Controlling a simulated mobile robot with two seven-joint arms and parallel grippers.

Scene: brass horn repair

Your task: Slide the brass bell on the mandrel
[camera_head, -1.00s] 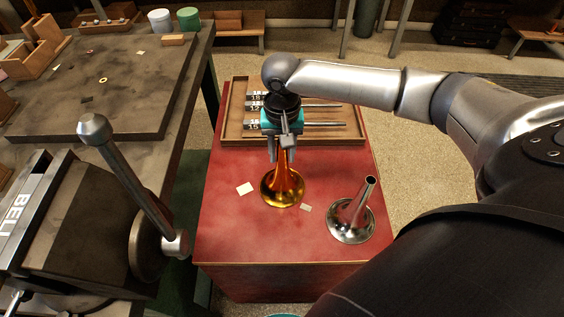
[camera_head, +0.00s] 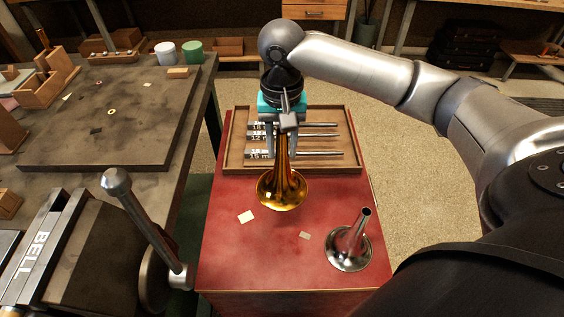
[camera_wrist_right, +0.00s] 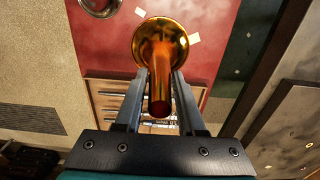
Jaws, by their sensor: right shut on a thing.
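The brass bell (camera_head: 284,191) hangs upright, flare down, above the red cabinet top. My right gripper (camera_head: 282,152) is shut on its narrow upper tube. In the right wrist view the bell (camera_wrist_right: 160,42) points its flare away from the palm, with its tube between the two fingers of the right gripper (camera_wrist_right: 160,74). Steel rods (camera_head: 306,135) with size labels lie in a wooden tray; I cannot tell whether one is the mandrel. A heavy fixture marked BELL (camera_head: 45,245) stands at the left, only partly in view. My left gripper is out of view.
A silver bell (camera_head: 349,248) stands on the red cabinet (camera_head: 240,265) at the right. Two small pale cards lie on the cabinet top. The wooden tray (camera_head: 234,140) is at its back. A steel lever (camera_head: 145,223) rises between the fixture and cabinet. The dark bench (camera_head: 110,145) is at left.

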